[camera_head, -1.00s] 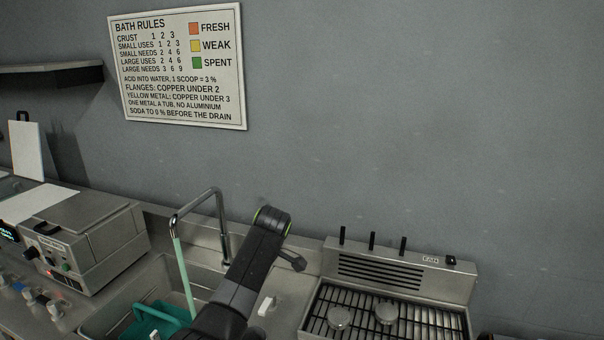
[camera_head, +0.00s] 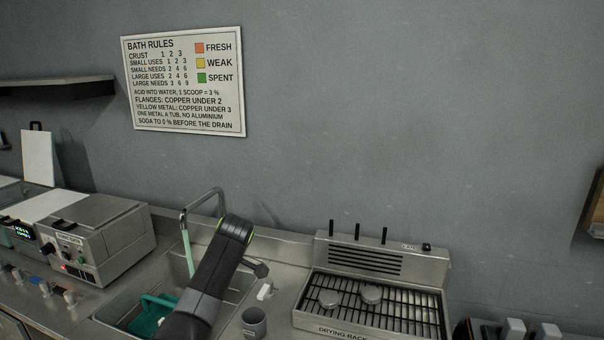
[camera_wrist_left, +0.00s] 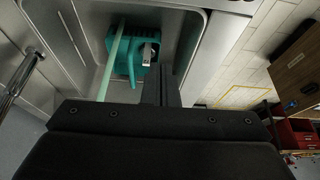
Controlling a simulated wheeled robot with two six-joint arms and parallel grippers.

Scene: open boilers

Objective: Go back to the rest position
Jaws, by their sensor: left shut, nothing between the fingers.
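My left gripper (camera_wrist_left: 160,85) is shut and empty in the left wrist view. Its dark body fills the lower part of that view, and its fingers point toward the sink. In the head view my arm (camera_head: 208,278) rises from the bottom edge in front of the sink; no fingertips can be made out there. My right gripper is in neither view. A teal container with a handle (camera_head: 154,312) sits in the sink (camera_head: 118,312); it also shows just beyond my left fingers in the left wrist view (camera_wrist_left: 124,52).
A tap (camera_head: 203,197) has a pale green stream or tube below its spout. A grey cup (camera_head: 254,322) stands right of my arm. A drying rack (camera_head: 400,318) with two round pieces is farther right. A steel control box (camera_head: 100,245) stands left.

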